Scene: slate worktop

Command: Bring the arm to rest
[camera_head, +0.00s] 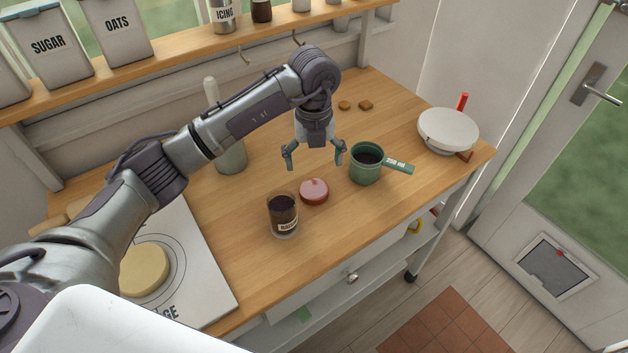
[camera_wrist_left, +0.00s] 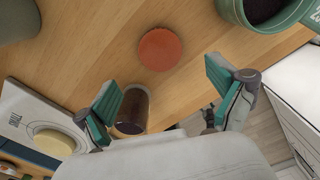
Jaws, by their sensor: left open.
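My left arm reaches in from the left in the head view, bent over the wooden worktop. Its gripper (camera_head: 314,154) is open and empty, pointing down above the worktop, between a tall pestle-like pot at left and the green measuring cup. In the left wrist view the two teal-padded fingers (camera_wrist_left: 165,95) stand wide apart with nothing between them in their grip. The right gripper does not show in either view.
Near the gripper are a green cup (camera_head: 366,166) with dark contents, a red lid (camera_head: 314,192) and a dark labelled jar (camera_head: 283,217). A white round pan-like item (camera_head: 448,131) stands at right. A shelf (camera_head: 180,46) with canisters runs behind the arm.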

